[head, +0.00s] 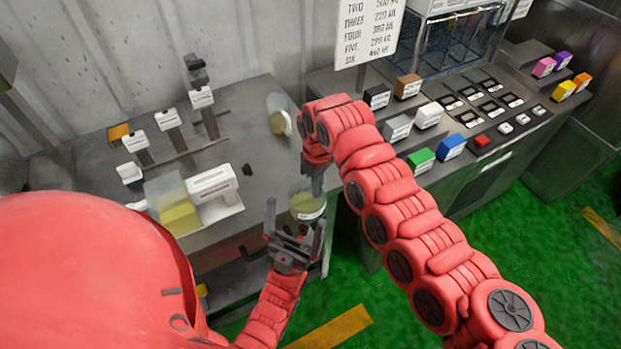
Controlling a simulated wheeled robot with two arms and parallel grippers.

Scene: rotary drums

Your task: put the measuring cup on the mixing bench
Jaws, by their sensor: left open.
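A clear measuring cup (307,203) with yellow-green contents is at the front right edge of the grey bench (262,205), between my two grippers. I cannot tell whether it is held or resting. My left gripper (297,222) is open, fingers pointing up, just below and left of this cup. My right gripper (315,180) points down at the cup's top; the arm hides most of it, so its jaws and any contact are unclear. A similar clear cup (278,113) stands at the bench's back right. No label shows which bench is the mixing bench.
A yellow-filled clear container (174,207) and a white device (214,190) stand at the bench's front left. Labelled white blocks (167,120) stand behind. The right console (465,110) carries coloured blocks and buttons. The bench middle is mostly clear.

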